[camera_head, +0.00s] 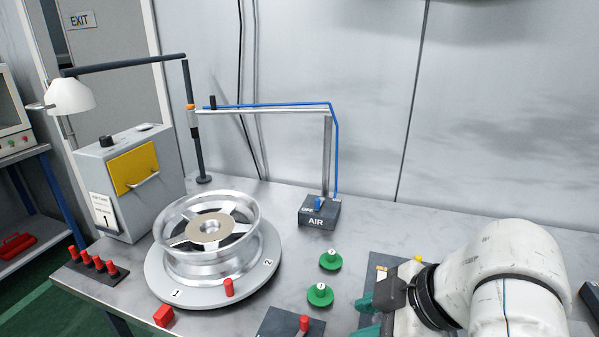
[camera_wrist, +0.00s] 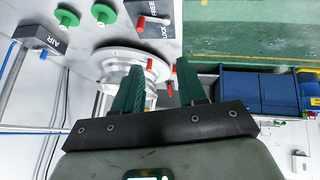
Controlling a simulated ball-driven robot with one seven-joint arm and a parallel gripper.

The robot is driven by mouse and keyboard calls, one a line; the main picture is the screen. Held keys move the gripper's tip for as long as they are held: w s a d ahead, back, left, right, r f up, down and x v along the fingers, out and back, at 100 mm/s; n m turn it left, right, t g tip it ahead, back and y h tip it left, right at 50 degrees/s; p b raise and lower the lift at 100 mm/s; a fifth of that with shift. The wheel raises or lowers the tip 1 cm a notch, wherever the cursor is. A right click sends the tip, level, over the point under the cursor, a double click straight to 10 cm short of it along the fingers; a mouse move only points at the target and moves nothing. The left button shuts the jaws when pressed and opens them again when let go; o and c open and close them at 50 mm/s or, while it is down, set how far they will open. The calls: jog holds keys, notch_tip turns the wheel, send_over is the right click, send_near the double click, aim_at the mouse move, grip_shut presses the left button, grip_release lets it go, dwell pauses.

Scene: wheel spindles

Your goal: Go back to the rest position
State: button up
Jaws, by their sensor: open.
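My gripper (camera_wrist: 154,88) is open and empty in the wrist view, its two green fingers apart. In the head view my gripper (camera_head: 368,316) is at the lower right, partly hidden by my white arm, to the right of the green knobs. The silver wheel (camera_head: 210,235) lies flat on a round grey turntable (camera_head: 160,285) marked 1 and 2, well to the left of my gripper. A red peg (camera_head: 229,288) stands on the turntable's front rim. The wheel (camera_wrist: 118,58) also shows in the wrist view beyond the fingers.
Two green knobs (camera_head: 320,295) and a red-handled lever plate (camera_head: 304,324) are between wheel and gripper. An AIR box (camera_head: 319,212) with a post stands behind. A grey cabinet (camera_head: 130,180), lamp (camera_head: 70,97) and row of red pegs (camera_head: 92,263) are left. The back right tabletop is clear.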

jog(key=s+d+f+m+h, duration=0.1)
jog(key=s+d+f+m, duration=0.15)
jog(key=f+m, duration=0.4)
jog(key=s+d+f+m, duration=0.2)
jog(key=s+f+m, duration=0.15)
jog(key=f, duration=0.65)
jog(key=s+d+f+m+g+h, duration=0.1)
jog(key=s+d+f+m+h, duration=0.1)
jog(key=s+d+f, duration=0.4)
jog(key=s+d+f+m+g+h, duration=0.2)
jog(key=s+d+f, duration=0.4)
jog(key=s, duration=0.5)
jog(key=shift+s+d+f+m+h, duration=0.15)
jog(key=shift+s+d+m+h, duration=0.2)
jog(key=shift+d+m+h, duration=0.35)
